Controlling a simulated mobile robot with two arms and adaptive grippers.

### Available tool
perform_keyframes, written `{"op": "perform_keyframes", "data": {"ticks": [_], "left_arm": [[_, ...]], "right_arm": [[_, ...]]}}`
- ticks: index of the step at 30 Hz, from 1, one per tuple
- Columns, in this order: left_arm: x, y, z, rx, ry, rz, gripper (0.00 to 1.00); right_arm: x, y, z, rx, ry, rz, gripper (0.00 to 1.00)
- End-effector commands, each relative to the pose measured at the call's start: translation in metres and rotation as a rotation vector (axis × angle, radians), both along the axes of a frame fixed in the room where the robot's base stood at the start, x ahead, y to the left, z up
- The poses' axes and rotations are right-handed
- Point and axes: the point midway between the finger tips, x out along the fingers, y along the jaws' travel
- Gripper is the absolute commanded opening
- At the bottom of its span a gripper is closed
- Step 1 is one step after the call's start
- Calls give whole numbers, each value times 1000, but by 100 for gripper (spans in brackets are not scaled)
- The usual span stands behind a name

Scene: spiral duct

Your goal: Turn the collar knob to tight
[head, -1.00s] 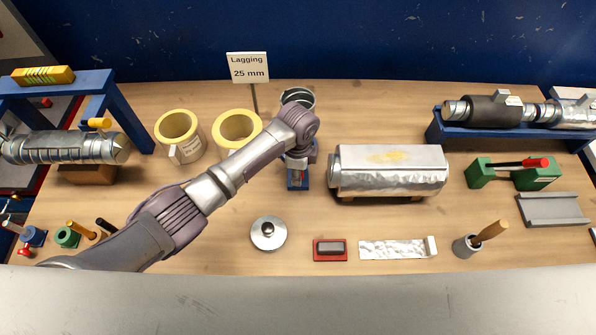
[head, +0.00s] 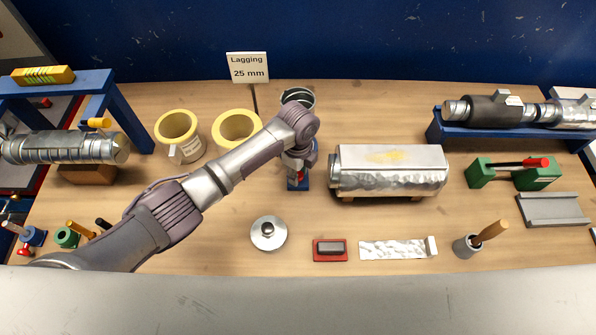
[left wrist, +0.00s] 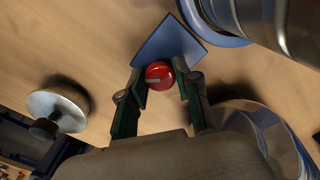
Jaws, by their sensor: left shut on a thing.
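The collar knob (left wrist: 159,76) is a red round knob with a pale pointer line, seen in the left wrist view. It sits at a blue plate (left wrist: 168,43), below a metal duct piece (left wrist: 240,18). My left gripper (left wrist: 160,80) is shut on the knob, one finger on each side of it. In the head view my left gripper (head: 297,163) hides most of the knob, and the blue base (head: 298,184) shows beneath it. The upright duct (head: 299,97) stands just behind. I cannot make out any tight mark. My right gripper is not in view.
A foil-wrapped duct (head: 388,170) lies close to the right of my gripper. A round silver lid (head: 268,233) is in front, and yellow lagging rings (head: 237,127) stand at left. A red block (head: 330,250) and a foil strip (head: 398,248) lie near the front edge.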

Motion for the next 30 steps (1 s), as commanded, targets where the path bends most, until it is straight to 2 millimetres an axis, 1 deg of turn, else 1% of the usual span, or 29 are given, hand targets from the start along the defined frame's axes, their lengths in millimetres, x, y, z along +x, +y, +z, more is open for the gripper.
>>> {"op": "perform_keyframes", "data": {"ticks": [1, 6, 7, 9, 11, 17, 19, 22, 26, 30], "left_arm": [[3, 0, 2, -2, -6, 2, 0], [3, 0, 2, -1, -7, 2, 0], [3, 0, 3, -1, -7, 3, 37], [2, 0, 2, -1, -5, 3, 49], [2, 0, 2, -1, -5, 3, 57], [1, 0, 1, 0, -2, 2, 57], [1, 0, 1, 0, -2, 2, 57], [1, 0, 6, -1, -3, 2, 57], [2, 0, 24, -2, -5, 2, 57], [2, 0, 55, -3, -8, 1, 57]], "right_arm": [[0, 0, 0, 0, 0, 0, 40], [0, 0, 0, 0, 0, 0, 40], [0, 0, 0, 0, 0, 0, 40], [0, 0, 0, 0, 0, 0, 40], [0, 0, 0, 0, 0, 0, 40], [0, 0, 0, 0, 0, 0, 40], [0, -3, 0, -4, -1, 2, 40], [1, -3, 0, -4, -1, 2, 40], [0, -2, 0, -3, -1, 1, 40], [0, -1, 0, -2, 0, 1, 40]]}}
